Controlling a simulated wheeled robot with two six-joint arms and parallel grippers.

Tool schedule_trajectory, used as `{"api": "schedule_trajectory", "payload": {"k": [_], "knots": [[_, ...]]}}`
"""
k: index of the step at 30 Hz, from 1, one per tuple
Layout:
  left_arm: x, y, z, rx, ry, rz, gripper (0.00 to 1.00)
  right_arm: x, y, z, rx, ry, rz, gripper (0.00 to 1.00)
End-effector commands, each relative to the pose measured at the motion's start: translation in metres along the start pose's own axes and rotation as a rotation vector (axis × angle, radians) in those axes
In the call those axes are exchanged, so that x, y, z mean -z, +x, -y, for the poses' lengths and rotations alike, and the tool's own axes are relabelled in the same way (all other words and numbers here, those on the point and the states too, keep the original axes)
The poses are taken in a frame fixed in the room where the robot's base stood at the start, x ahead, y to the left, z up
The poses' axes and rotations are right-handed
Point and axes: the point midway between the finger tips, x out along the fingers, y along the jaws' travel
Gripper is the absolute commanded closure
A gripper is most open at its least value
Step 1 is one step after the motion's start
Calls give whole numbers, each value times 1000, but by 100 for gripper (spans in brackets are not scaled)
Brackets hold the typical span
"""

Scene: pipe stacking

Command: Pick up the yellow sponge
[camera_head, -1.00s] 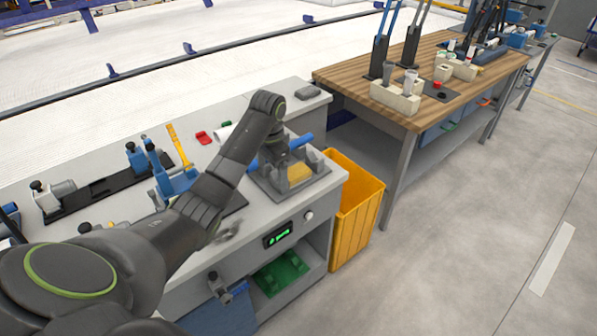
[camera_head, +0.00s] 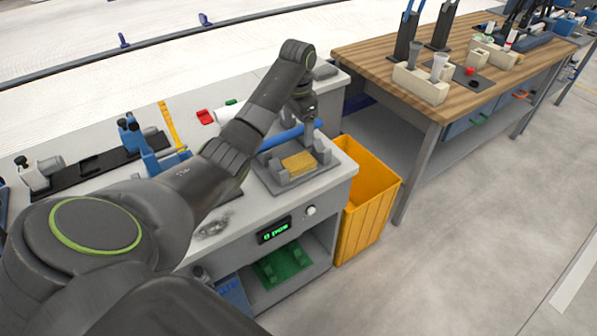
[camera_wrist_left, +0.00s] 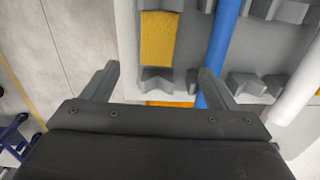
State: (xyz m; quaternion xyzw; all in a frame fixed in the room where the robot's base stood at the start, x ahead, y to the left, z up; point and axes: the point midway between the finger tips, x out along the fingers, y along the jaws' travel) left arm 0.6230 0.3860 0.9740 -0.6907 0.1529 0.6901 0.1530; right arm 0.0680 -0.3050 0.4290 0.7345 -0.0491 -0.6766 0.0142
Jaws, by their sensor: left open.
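The yellow sponge (camera_head: 298,162) lies on a grey fixture (camera_head: 272,181) near the right end of the grey workbench. In the left wrist view the sponge (camera_wrist_left: 158,38) shows at the top, between grey blocks, ahead of the fingers. My left gripper (camera_wrist_left: 158,82) is open with nothing between its fingers; the right finger overlaps a blue pipe in that view. In the head view my left gripper (camera_head: 306,124) is over the back right part of the fixture, apart from the sponge. My right gripper is not in view.
A blue pipe (camera_head: 282,138) lies across the fixture beside the sponge. An orange bin (camera_head: 368,205) stands at the bench's right end. A wooden table (camera_head: 450,95) holds beige blocks. A blue clamp (camera_head: 158,158) and black rail lie left on the bench.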

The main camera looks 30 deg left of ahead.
Motion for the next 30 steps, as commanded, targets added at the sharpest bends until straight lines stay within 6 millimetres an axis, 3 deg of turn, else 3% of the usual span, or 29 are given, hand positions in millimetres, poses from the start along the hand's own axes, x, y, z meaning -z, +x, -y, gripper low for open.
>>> {"api": "schedule_trajectory", "payload": {"k": [1, 4, 9, 17, 25, 30], "knots": [[0, 12, 0, 0, 0, 0, 20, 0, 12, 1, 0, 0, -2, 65], [-1, 34, -1, -3, 0, 3, 20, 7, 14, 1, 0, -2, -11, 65], [0, 61, -1, -3, -1, 2, 20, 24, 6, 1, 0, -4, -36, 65], [-1, 81, -1, -1, 0, 1, 20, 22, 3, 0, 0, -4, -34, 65], [-3, 120, -5, -3, 0, 3, 20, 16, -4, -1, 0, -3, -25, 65], [-2, 129, -4, 0, 1, 1, 20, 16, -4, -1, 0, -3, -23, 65]]}}
